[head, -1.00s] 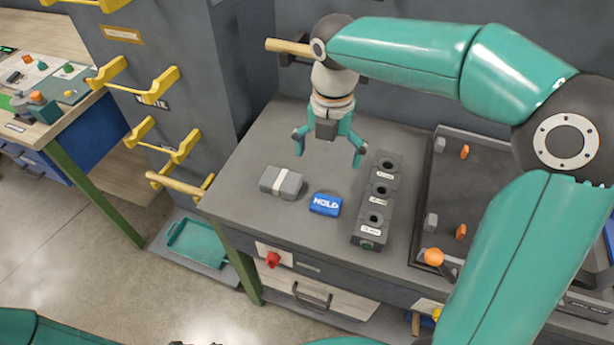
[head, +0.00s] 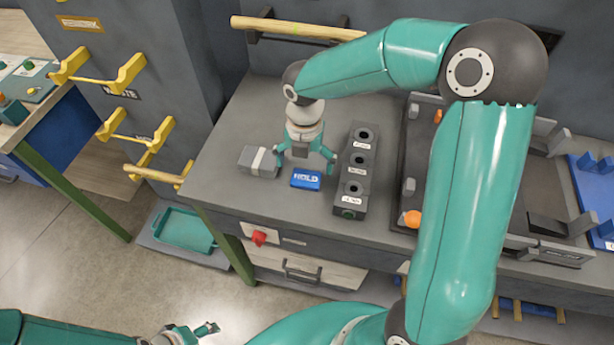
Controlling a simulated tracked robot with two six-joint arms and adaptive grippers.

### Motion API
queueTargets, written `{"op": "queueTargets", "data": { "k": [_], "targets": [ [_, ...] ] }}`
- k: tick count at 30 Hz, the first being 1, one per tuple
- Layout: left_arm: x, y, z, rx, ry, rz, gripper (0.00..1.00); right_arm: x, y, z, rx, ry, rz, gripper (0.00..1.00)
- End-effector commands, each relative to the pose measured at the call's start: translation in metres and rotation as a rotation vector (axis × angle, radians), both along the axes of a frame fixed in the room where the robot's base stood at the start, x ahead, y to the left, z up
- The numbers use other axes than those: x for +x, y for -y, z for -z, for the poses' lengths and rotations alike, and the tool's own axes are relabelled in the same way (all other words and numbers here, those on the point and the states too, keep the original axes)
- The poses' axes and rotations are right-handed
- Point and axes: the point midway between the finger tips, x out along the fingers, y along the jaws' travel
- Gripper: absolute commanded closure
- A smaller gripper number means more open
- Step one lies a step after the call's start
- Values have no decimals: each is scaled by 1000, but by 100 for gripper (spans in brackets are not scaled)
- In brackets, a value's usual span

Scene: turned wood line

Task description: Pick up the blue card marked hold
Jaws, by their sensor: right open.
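The blue card (head: 306,180) marked HOLD lies on the grey bench top (head: 225,150) in the head view. My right gripper (head: 306,166) is open just behind and above the card, with a finger to either side of it; nothing is between the fingers that I can make out. Whether the fingers touch the bench or the card cannot be told. My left gripper (head: 190,333) shows at the bottom edge, low over the floor and far from the card; its finger spread is unclear.
A grey block with a pale band (head: 259,161) lies close left of the card. A dark block with several round holes (head: 352,180) stands close to its right. A dark tray (head: 405,160) with pegs lies farther right, partly behind my arm. A teal tray (head: 185,230) is below left.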

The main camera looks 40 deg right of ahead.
Motion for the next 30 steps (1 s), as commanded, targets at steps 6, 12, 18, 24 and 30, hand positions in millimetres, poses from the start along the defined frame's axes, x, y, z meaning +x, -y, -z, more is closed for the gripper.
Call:
{"op": "queueTargets", "data": {
  "k": [6,12,18,24,30],
  "targets": [
    [0,0,-7,0,0,0,40,-1,2,31,-1,-6,0,0],
    [0,0,-8,0,0,0,40,0,2,44,0,-1,0,0],
    [0,0,-8,0,0,0,40,0,2,44,0,0,-1,3],
    [0,0,-8,0,0,0,40,0,2,44,0,0,-1,37],
    [0,0,-8,0,0,0,40,1,2,44,0,0,-1,51]
  ]
}}
